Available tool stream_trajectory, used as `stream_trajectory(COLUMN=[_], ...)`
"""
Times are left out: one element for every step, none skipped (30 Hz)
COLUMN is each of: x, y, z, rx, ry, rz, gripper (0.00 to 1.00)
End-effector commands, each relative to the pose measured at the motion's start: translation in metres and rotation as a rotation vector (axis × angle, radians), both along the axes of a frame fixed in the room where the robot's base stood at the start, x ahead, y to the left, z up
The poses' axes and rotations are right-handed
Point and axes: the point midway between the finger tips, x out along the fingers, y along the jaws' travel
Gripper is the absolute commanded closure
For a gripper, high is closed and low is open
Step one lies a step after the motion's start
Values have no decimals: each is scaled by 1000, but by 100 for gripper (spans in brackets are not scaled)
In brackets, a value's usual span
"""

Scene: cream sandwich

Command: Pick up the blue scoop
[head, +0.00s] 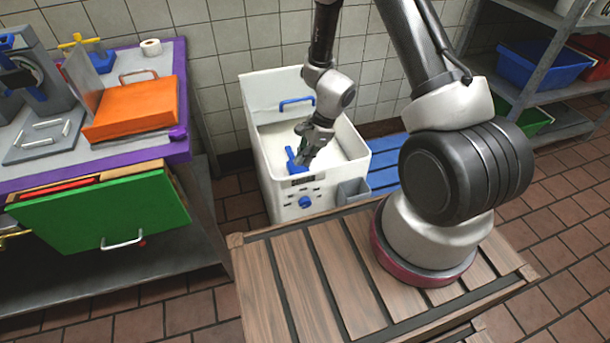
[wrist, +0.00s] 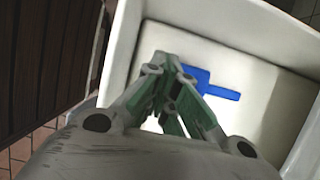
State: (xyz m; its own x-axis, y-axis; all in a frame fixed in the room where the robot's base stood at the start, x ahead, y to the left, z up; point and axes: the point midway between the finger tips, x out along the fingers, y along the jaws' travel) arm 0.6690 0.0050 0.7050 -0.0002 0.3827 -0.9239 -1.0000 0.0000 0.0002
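The blue scoop (head: 292,160) is inside the white tub (head: 262,165) in the head view, close beside my gripper (head: 304,153). In the wrist view the scoop (wrist: 213,84) lies over the pale tub floor, with its narrow end toward the right. My gripper (wrist: 170,72) reaches down into the tub, its fingertips close together at the scoop's left end. The fingers cover part of that end. I cannot tell whether they touch the scoop or have anything between them.
The tub walls (wrist: 125,45) surround my gripper. A blue handle (head: 297,102) is at the tub's back. A purple-edged counter with an orange box (head: 135,108) and an open green drawer (head: 105,212) stands left. Shelves with bins (head: 540,65) stand right.

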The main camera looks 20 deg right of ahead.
Motion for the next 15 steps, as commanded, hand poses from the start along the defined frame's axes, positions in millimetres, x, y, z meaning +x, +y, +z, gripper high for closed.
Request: stream_trajectory(x=[0, 0, 0, 0, 0, 0, 0, 0, 0, 0, 0, 0, 0, -1, -1], y=[0, 0, 0, 0, 0, 0, 0, 0, 0, 0, 0, 0, 0, 0, 0], z=[0, 0, 0, 0, 0, 0, 0, 0, 0, 0, 0, 0, 0, 0, 0], rx=[0, 0, 0, 0, 0, 0, 0, 0, 0, 0, 0, 0, 0, 0, 0], ry=[0, 0, 0, 0, 0, 0, 0, 0, 0, 0, 0, 0, 1, 1, 2], rz=[0, 0, 0, 0, 0, 0, 0, 0, 0, 0, 0, 0, 0, 0, 1], gripper=[89, 84, 76, 71, 65, 58, 53, 47, 40, 34, 29, 22, 20, 20, 20])
